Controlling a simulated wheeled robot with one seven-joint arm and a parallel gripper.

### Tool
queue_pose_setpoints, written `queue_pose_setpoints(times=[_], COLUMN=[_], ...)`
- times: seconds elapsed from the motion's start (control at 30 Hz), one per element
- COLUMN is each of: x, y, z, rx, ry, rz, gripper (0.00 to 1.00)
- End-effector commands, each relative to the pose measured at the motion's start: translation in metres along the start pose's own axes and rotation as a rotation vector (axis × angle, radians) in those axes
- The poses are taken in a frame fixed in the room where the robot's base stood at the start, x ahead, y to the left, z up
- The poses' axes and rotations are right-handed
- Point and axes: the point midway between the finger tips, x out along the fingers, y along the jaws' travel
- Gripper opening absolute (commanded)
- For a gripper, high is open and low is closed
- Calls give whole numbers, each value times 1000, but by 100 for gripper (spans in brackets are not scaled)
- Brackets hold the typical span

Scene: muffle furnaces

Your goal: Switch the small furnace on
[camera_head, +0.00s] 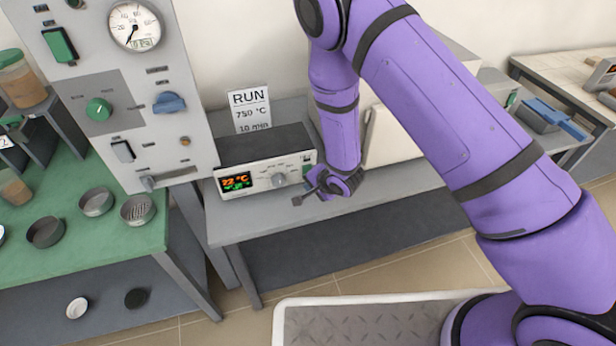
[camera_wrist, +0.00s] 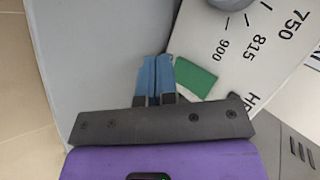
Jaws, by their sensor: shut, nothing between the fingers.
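A dark-topped control box with a pale front panel (camera_head: 265,176) stands on the grey bench in the head view. Its lit display (camera_head: 236,182) shows a temperature of about 22 °C. A grey round knob (camera_head: 279,180) is right of the display; its scale shows 750, 815 and 900 in the wrist view. A green switch (camera_wrist: 195,78) shows just right of my gripper's fingertips (camera_wrist: 158,62). My gripper (camera_head: 298,200) is shut and empty in front of the panel's right end. I cannot tell whether it touches the switch, whose lower part is hidden.
A sign (camera_head: 249,108) reading RUN, 750 °C, 10 min stands behind the box. A white cabinet (camera_head: 390,135) is partly hidden behind my arm. A tall grey panel (camera_head: 130,75) with gauge and switches stands left. Round dishes (camera_head: 138,209) sit on the green table.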

Motion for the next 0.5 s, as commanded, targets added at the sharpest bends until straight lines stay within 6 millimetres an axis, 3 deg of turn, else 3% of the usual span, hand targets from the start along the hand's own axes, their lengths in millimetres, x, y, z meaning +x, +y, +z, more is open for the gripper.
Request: queue_pose_setpoints(times=[0.5], x=[4], y=[-3], z=[-4], rx=[2], ry=[1], rz=[-1], gripper=[0])
